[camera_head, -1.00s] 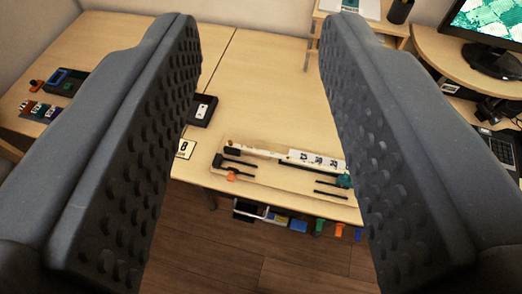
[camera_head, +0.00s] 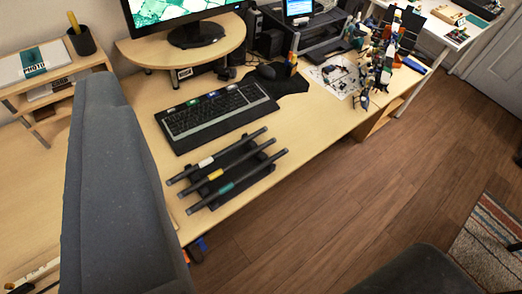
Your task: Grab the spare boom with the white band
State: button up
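The boom with the white band (camera_head: 230,149) is a dark rod lying on a black rack (camera_head: 245,163) on the desk, left of centre. It is the farthest of three parallel rods and lies nearest the keyboard. The boom with the yellow band (camera_head: 242,160) is in the middle, and the boom with the teal band (camera_head: 254,172) is nearest the desk's front edge. My gripper (camera_head: 260,168) is wide open and empty. Its left finger stands large at the left, and its right finger shows only at the lower right. No finger appears to touch a boom.
A black keyboard (camera_head: 213,112) lies just behind the rack. A monitor (camera_head: 185,15) on a raised shelf, a mouse (camera_head: 266,72) and a robot model (camera_head: 385,55) stand farther back.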

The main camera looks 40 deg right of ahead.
aim_at(201, 164)
jog(key=u, duration=0.1)
jog(key=i, duration=1.2)
